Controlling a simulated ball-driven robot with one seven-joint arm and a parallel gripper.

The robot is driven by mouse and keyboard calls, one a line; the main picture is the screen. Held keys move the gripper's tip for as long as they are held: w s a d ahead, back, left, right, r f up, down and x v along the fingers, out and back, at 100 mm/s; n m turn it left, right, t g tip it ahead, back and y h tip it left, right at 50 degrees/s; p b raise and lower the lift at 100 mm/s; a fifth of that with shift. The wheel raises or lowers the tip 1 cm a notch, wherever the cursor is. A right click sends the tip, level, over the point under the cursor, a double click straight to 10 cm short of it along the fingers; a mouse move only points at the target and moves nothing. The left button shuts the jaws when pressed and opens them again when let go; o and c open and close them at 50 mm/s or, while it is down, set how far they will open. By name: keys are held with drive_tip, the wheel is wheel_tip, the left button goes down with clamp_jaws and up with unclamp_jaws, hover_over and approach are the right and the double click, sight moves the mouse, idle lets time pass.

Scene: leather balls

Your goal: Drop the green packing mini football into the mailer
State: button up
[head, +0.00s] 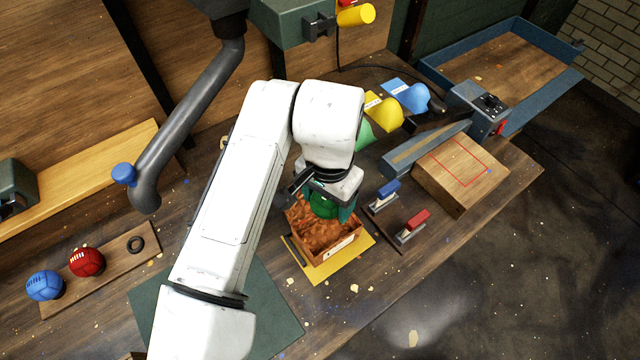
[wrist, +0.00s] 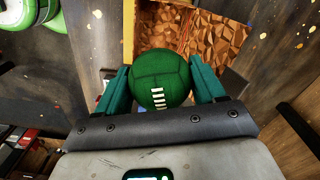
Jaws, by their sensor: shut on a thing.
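The green mini football (wrist: 160,75) has white lacing and sits between the two green fingers of my gripper (wrist: 162,88) in the wrist view. My gripper is shut on it. In the head view the green ball (head: 323,207) shows under my gripper (head: 328,200), over the mailer (head: 334,255). The mailer is an open brown box with crumpled brown filling, on a yellow mat. It also shows in the wrist view (wrist: 209,30), beyond the ball. I cannot tell how far the ball is above the filling.
A blue ball (head: 44,285) and a red ball (head: 87,262) rest on a wooden strip at the left. A blue stapler (head: 385,192) and a red stapler (head: 413,222) stand right of the mailer.

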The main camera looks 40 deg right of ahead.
wheel_tip(320, 180, down, 6)
drive_tip(key=b, duration=0.4)
drive_tip(key=shift+r, duration=0.2)
drive_tip(key=shift+f, duration=0.1)
drive_tip(key=shift+s+f+b, duration=0.15)
drive_tip(key=shift+f+b, duration=1.05)
drive_tip(key=shift+f, duration=0.35)
drive_tip(key=o, duration=1.1)
drive_tip(key=shift+c, duration=0.2)
drive_tip(key=shift+o, duration=0.7)
wheel_tip(320, 180, up, 12)
drive_tip(key=shift+a, duration=0.1)
